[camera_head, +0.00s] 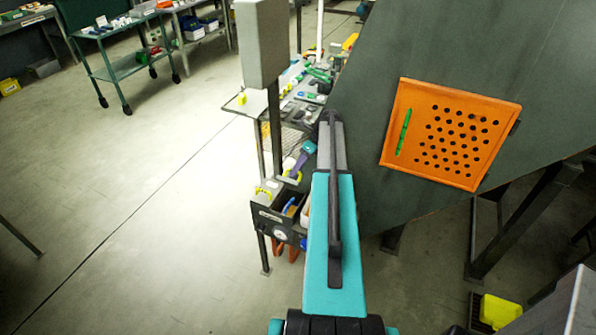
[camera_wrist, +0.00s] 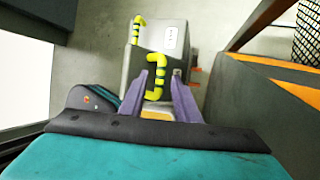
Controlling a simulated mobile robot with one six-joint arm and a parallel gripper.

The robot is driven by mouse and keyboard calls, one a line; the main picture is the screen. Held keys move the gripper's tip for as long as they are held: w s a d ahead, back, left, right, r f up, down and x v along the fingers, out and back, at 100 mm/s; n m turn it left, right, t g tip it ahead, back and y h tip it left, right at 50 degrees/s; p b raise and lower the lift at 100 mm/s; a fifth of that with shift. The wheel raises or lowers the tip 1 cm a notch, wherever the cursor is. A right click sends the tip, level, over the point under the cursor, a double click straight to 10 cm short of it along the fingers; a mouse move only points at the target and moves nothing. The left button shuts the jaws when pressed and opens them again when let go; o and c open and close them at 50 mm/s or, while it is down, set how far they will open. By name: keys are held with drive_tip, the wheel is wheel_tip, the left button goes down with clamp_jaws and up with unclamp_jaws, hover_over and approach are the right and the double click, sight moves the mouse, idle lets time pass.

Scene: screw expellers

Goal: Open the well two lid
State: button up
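My gripper (camera_wrist: 160,76) has two purple fingers spread apart, with a gap between the tips. It also shows in the head view (camera_head: 298,160), small and partly hidden by my arm. A bent yellow-green handle (camera_wrist: 156,84) on a pale grey box-like unit (camera_wrist: 128,70) shows between and beyond the fingers; whether they touch it I cannot tell. A second yellow-green handle (camera_wrist: 138,32) stands farther off on the same unit. In the head view a yellow handle (camera_head: 266,190) shows on the unit's top. No label for well two is legible.
A large dark green machine panel with an orange perforated plate (camera_head: 450,133) stands close on the right. A grey post-mounted box (camera_head: 262,42) rises behind the unit. A cluttered bench (camera_head: 245,104) lies beyond. The floor (camera_head: 130,200) at left is clear.

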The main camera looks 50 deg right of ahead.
drive_tip(key=shift+s+a+r+b, duration=0.25)
drive_tip(key=shift+r+b, duration=0.1)
drive_tip(key=shift+r, duration=0.25)
drive_tip(key=shift+s+a+r+b, duration=0.1)
drive_tip(key=shift+s+r+b, duration=0.15)
drive_tip(key=shift+r, duration=0.3)
drive_tip(key=s+a+r+b, duration=0.1)
drive_tip(key=s+a+b, duration=0.3)
drive_tip(key=s+a, duration=0.5)
drive_tip(key=shift+s+a+r, duration=0.25)
drive_tip(key=shift+s+a, duration=0.1)
drive_tip(key=shift+s, duration=0.75)
